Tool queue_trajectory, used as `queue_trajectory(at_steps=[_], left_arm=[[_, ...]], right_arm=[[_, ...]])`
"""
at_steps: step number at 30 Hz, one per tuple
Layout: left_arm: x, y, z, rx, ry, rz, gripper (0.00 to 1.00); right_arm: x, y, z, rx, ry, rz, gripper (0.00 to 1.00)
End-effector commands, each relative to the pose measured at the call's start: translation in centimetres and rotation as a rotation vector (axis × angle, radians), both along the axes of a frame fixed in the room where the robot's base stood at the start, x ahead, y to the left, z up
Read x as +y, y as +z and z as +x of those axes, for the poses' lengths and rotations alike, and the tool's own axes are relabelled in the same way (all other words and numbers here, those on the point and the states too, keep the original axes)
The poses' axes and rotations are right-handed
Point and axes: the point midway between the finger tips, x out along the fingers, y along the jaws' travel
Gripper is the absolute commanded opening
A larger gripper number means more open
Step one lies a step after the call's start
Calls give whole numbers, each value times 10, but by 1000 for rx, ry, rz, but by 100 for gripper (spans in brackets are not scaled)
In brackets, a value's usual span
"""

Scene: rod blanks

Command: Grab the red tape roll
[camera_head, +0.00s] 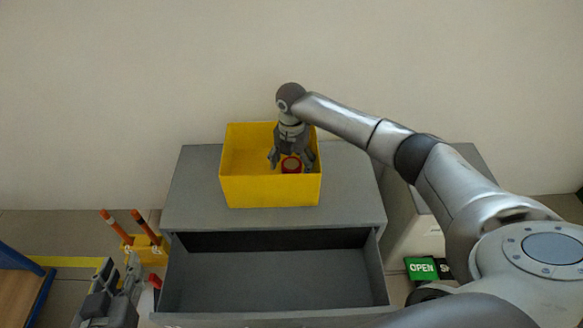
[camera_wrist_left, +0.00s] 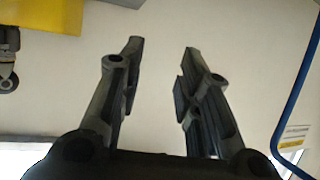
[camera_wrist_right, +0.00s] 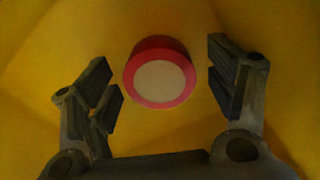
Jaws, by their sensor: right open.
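The red tape roll (camera_head: 291,165) lies inside the yellow bin (camera_head: 270,191), towards its right side. In the right wrist view the red tape roll (camera_wrist_right: 160,73) shows a pale round face and a red rim against the yellow walls. My right gripper (camera_head: 290,163) reaches down into the bin over the roll. It is open, with one finger on either side of the roll in the right wrist view (camera_wrist_right: 165,90) and a gap to each. My left gripper (camera_wrist_left: 162,65) is open and empty, low at the left of the head view (camera_head: 125,275), away from the bin.
The bin stands on a grey cabinet (camera_head: 195,200) whose drawer (camera_head: 275,280) is pulled open and looks empty. A yellow holder (camera_head: 148,252) with orange rods is left of the cabinet.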

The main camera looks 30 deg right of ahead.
Motion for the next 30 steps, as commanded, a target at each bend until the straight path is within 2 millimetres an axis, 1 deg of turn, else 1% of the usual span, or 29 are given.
queue_trajectory(at_steps=[1, 2, 12, 13, 24, 26, 30], left_arm=[[0, 0, 0, 1, 0, 0, 32], [0, 0, 0, 1, 0, 0, 32], [0, 0, 0, 2, 0, 0, 32], [0, 0, 0, 2, 0, 0, 32], [0, -2, -1, 17, 0, 4, 32], [1, -5, -3, 34, 1, 8, 32], [7, -18, -14, 119, 9, 29, 32]], right_arm=[[0, 0, 0, 0, 0, 0, 77], [0, 0, 0, 0, 0, 0, 75], [0, 0, 0, 0, 1, 0, 31], [0, 0, 0, 0, 1, 0, 29], [0, 4, 0, -1, 1, 1, 28], [0, 7, 0, -1, 1, 1, 28], [1, 17, 1, -2, 1, 1, 28]])
